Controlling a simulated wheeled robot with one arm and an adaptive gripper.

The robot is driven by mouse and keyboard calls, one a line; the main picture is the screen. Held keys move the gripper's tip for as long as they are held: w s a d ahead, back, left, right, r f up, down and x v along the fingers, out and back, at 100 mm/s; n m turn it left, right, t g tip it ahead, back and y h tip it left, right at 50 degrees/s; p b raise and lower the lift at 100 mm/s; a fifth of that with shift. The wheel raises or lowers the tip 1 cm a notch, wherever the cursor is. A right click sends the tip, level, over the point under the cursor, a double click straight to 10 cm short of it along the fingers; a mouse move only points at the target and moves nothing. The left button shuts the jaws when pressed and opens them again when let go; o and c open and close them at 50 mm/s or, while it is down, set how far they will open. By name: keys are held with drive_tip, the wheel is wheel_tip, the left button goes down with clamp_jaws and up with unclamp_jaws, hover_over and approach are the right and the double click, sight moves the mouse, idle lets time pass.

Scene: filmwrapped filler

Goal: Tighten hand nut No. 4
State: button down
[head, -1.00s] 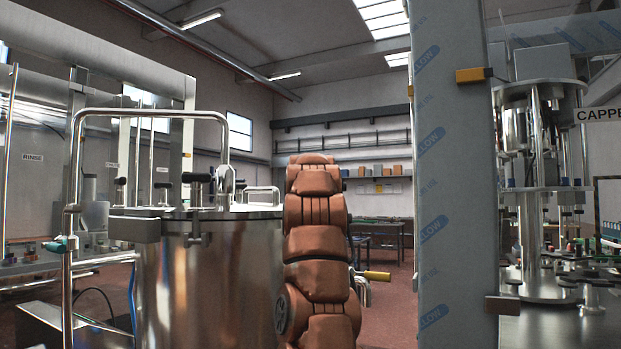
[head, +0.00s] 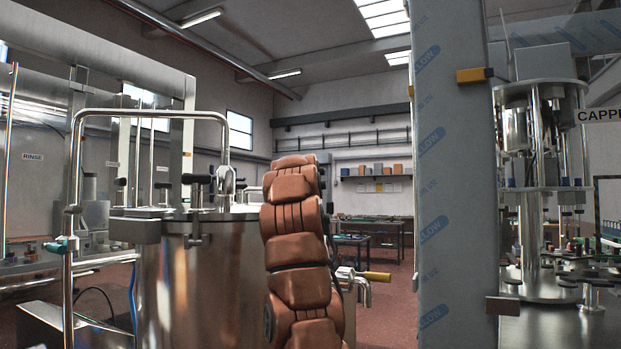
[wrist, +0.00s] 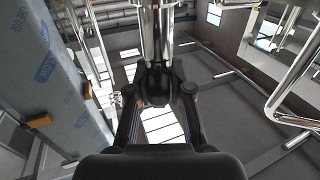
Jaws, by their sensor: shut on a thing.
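In the wrist view my gripper (wrist: 159,92) has its two black fingers closed in on a dark hand nut (wrist: 157,82), one finger on each side. Bright steel posts run up from the nut in the picture. No number is readable on it. In the head view the steel tank (head: 205,275) has several black-handled clamps (head: 197,178) on its lid. My gripper is hidden in the head view, where only my brown-covered arm shows in front of the tank's right side.
A film-wrapped column (head: 445,200) stands close to the right of my arm. A bent steel pipe frame (head: 72,240) runs along the tank's left. The capping machine (head: 540,180) is far right.

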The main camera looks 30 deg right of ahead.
drive_tip(key=shift+d+f+m+g+h, duration=0.2)
drive_tip(key=shift+f+m+g+h, duration=0.05)
drive_tip(key=shift+m+g+h, duration=0.3)
idle(0.5)
drive_tip(key=c, duration=1.1)
unclamp_jaws()
drive_tip(key=shift+d, duration=0.15)
drive_tip(key=shift+o, duration=0.2)
drive_tip(key=shift+w+a, duration=0.15)
drive_tip(key=shift+a, duration=0.05)
drive_tip(key=shift+w+a, duration=0.1)
drive_tip(key=shift+r, duration=0.1)
drive_tip(key=shift+s+a+r, duration=0.25)
drive_tip(key=shift+s+a, duration=0.15)
drive_tip(key=shift+s, duration=0.3)
drive_tip(key=v, duration=0.6)
drive_tip(key=shift+f, duration=0.25)
